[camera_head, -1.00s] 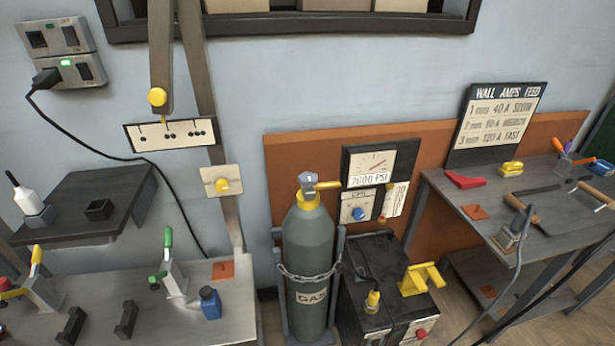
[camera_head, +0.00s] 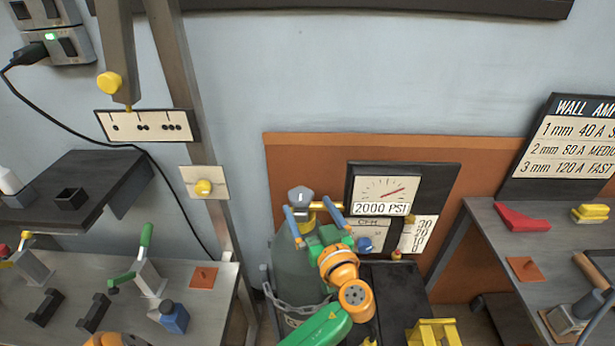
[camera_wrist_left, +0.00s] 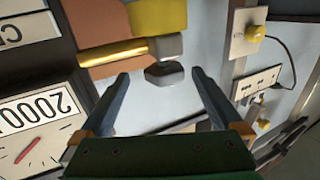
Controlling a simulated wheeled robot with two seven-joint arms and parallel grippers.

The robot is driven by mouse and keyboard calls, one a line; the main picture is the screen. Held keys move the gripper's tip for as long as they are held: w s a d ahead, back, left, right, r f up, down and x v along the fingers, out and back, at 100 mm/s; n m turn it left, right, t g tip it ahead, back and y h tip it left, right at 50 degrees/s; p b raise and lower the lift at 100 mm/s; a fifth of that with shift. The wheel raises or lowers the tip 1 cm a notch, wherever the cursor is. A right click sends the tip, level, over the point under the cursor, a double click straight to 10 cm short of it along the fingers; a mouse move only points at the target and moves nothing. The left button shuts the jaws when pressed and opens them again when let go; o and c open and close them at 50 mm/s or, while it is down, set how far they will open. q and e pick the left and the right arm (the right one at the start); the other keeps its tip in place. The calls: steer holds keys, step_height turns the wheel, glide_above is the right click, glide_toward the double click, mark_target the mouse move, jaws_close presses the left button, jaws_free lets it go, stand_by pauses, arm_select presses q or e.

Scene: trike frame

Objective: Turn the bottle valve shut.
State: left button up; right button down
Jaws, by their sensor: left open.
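The gas bottle (camera_head: 298,262) is a grey-green cylinder standing upright, with its lower part hidden by my arm. On top is a yellow neck with a grey valve knob (camera_head: 300,197). My left gripper (camera_head: 308,206) is open, with its two blue-grey fingers on either side of the valve top. In the left wrist view the grey knob (camera_wrist_left: 165,73) lies between the fingertips, with visible gaps on both sides. I see no contact with it. My right gripper is not in view.
A gauge panel (camera_head: 380,187) reading 2000 PSI stands close right of the bottle. A chain (camera_head: 290,304) runs around the bottle. A dark box (camera_head: 400,290) is beside it. A bench with clamps (camera_head: 150,275) is at the left, and a table (camera_head: 490,225) at the right.

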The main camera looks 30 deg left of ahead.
mark_target(296, 187)
arm_select(q)
steer(key=shift+w+a+r+n+p, duration=0.2)
steer(key=shift+w+a+r, duration=0.15)
steer(key=shift+a, duration=0.2)
steer(key=shift+w+a+r+n+p, duration=0.1)
steer(key=shift+w+a+r+p, duration=0.15)
steer(key=shift+a, duration=0.25)
steer(key=p+x, duration=0.1)
steer(key=x, duration=0.3)
steer(key=shift+a, duration=0.45)
steer(key=shift+w+a+f, duration=0.15)
steer(key=shift+w, duration=0.15)
steer(key=shift+s, duration=0.1)
steer(key=c, duration=1.3)
steer(key=shift+c, duration=0.2)
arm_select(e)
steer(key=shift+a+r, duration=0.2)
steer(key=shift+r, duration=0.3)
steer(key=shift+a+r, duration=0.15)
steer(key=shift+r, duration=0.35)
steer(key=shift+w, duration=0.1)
